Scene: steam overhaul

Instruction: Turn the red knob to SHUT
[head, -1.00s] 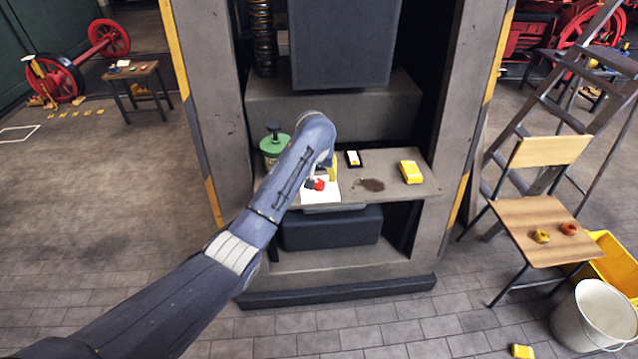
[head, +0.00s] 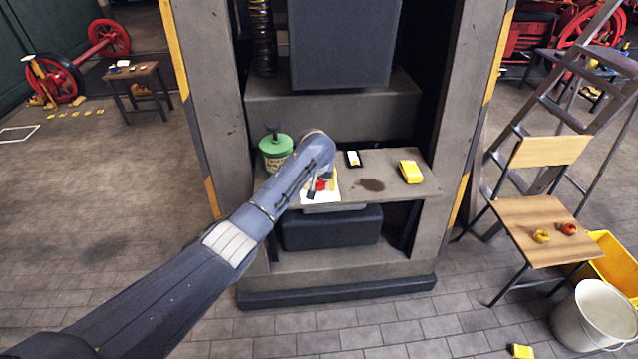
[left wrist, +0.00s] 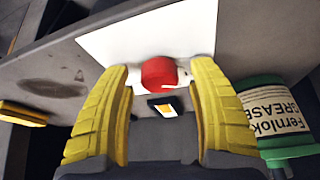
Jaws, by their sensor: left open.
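The red knob (head: 320,185) sits on a white plate (head: 333,194) at the front of the grey bench shelf. In the left wrist view the knob (left wrist: 159,73) is round with a pale mark on its side. Any lettering on the plate is not readable. My left gripper (left wrist: 158,68) is open. Its two yellow fingers stand on either side of the knob, with a gap to it on both sides. In the head view my left wrist and forearm hide most of the gripper. My right gripper is not in view.
A green-lidded grease tin (head: 277,150) stands just left of my wrist and shows close to one finger in the wrist view (left wrist: 270,110).

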